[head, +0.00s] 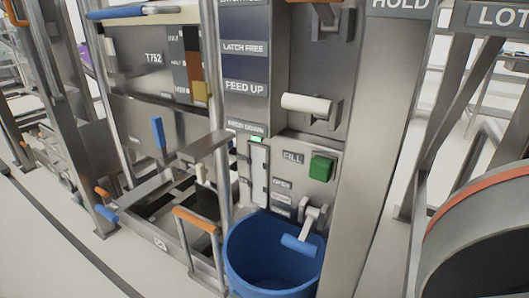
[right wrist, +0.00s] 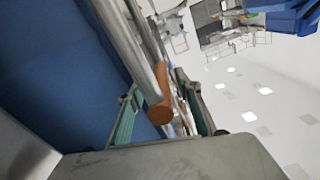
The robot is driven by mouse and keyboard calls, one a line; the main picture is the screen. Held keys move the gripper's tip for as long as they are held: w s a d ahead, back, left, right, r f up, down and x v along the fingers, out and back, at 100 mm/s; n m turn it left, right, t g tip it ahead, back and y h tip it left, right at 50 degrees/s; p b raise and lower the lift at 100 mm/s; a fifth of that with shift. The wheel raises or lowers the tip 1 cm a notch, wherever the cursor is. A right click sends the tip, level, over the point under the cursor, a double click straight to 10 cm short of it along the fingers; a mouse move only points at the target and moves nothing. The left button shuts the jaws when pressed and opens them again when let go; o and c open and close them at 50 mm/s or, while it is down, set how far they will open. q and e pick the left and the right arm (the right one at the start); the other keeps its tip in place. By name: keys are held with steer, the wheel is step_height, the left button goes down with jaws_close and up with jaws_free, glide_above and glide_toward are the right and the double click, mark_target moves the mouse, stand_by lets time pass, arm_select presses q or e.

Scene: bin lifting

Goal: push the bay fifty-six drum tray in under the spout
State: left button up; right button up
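In the head view a low metal tray frame (head: 168,226) with dark openings stands at the lower left of the machine; its small front label is too small to read surely. An orange-gripped handle (head: 196,219) rises at its right. A blue drum (head: 238,262) stands to the right, below the FILL panel (head: 296,158). I cannot identify the spout surely. Neither gripper shows in the head view. In the right wrist view my right gripper (right wrist: 158,82) has its green fingers apart, with an orange-ended metal bar (right wrist: 160,111) between them. Visible gaps suggest no firm hold.
A blue-gripped lever (head: 300,243) overhangs the drum. A green button (head: 321,168) and a white-gripped handle (head: 306,103) sit on the panel. A large round container with an orange rim (head: 470,205) stands at the right. Open floor (head: 45,240) lies at the lower left.

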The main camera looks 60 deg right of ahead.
steer(key=s, duration=1.2)
steer(key=shift+d, duration=0.45)
